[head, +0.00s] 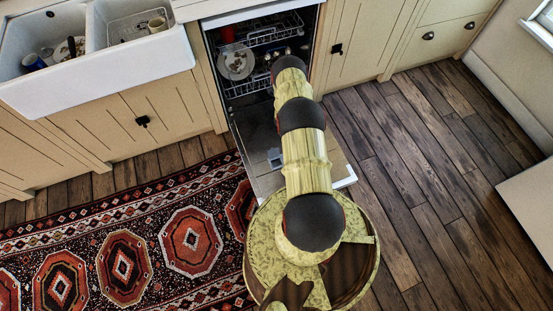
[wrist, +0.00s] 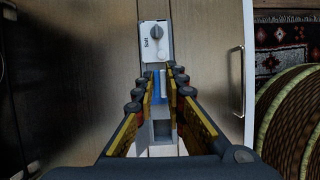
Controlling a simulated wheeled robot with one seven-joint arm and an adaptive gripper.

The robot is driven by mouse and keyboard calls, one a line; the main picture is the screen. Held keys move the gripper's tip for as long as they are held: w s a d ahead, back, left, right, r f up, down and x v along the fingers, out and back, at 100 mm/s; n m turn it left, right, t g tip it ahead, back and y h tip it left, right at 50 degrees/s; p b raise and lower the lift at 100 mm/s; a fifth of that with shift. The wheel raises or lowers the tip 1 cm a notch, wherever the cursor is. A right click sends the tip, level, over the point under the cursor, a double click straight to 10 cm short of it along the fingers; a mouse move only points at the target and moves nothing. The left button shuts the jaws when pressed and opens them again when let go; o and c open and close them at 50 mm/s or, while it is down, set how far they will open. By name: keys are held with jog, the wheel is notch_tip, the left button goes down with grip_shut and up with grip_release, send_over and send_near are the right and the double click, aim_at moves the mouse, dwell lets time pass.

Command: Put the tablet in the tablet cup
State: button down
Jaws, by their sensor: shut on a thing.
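In the wrist view my gripper (wrist: 164,76) reaches over the inner face of the open dishwasher door. Its two fingers are shut on a small blue and white tablet (wrist: 158,84), mostly framed by the fingertips. The tablet cup (wrist: 162,128) is a grey open recess in the door, showing between the fingers, nearer the wrist than the tablet. I cannot tell how high the tablet is above the door. In the head view my arm hides the gripper and tablet; a pale dispenser part (head: 275,157) shows on the door.
A white dispenser panel with a grey knob (wrist: 154,37) lies beyond the fingertips. The open dishwasher door (head: 258,137) has racks (head: 265,37) with dishes behind it. A sink (head: 150,62) is at upper left, a patterned rug (head: 125,262) at left. The wooden floor (head: 430,180) at right is clear.

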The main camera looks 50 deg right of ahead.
jog(key=shift+s+d+f, duration=0.15)
jog(key=shift+s+f, duration=0.1)
jog(key=shift+f, duration=0.15)
jog(key=shift+w+a+f, duration=0.1)
jog(key=shift+a+f, duration=0.1)
jog(key=shift+f, duration=0.1)
jog(key=w+a+f+b, duration=0.3)
jog(key=w+a+f, duration=0.15)
jog(key=a, duration=0.25)
jog(key=b, duration=0.4)
send_over(276, 165)
notch_tip(276, 165, down, 8)
jog(key=shift+d, duration=0.1)
jog(key=shift+f, duration=0.6)
jog(key=c, duration=1.8)
grip_release()
jog(key=shift+c, duration=0.2)
